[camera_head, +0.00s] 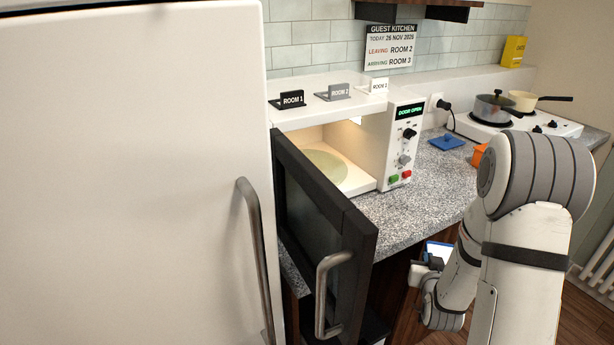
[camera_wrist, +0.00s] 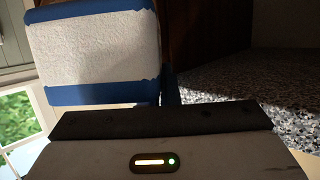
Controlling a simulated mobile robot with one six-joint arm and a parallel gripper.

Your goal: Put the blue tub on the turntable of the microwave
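The blue tub (camera_head: 440,248) is beside my gripper, in front of the counter and apart from it. In the wrist view the tub (camera_wrist: 98,95) fills the upper left, with a rough white surface between blue edges. My gripper (camera_head: 424,268) is partly hidden by my arm; it appears shut on the tub, though the fingertips do not show clearly. The microwave (camera_head: 398,145) has its door (camera_head: 325,225) open, and its panel reads DOOR OPEN. The pale round turntable (camera_head: 326,167) inside looks empty.
The open door juts forward beside the white fridge (camera_head: 130,180). A blue lid (camera_head: 446,142) and an orange object (camera_head: 479,154) lie on the speckled counter (camera_head: 425,200). Pots (camera_head: 494,106) stand on the hob at the back right. Room signs (camera_head: 333,93) stand on the microwave.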

